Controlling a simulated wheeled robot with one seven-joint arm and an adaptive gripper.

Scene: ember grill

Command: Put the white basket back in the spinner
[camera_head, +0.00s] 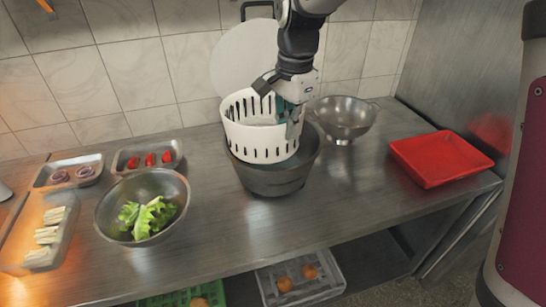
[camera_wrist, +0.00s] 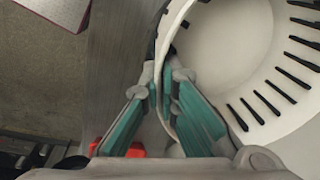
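The white slotted basket (camera_head: 258,140) is at the grey spinner bowl (camera_head: 272,180), its lower part inside or behind the bowl's rim. It looks slightly tilted and set toward the bowl's left and back; I cannot tell whether it touches the bottom. My gripper (camera_head: 288,108) comes down from above at the basket's right side. In the wrist view, the green fingers of my gripper (camera_wrist: 162,85) pinch the wall of the basket (camera_wrist: 225,70), one finger inside and one outside. The basket's inside looks empty.
A white round lid (camera_head: 243,62) leans against the tiled wall behind. A metal colander (camera_head: 345,118) stands close on the right, a red tray (camera_head: 440,158) farther right. A steel bowl of lettuce (camera_head: 143,205) and small food trays are on the left. The counter's front middle is clear.

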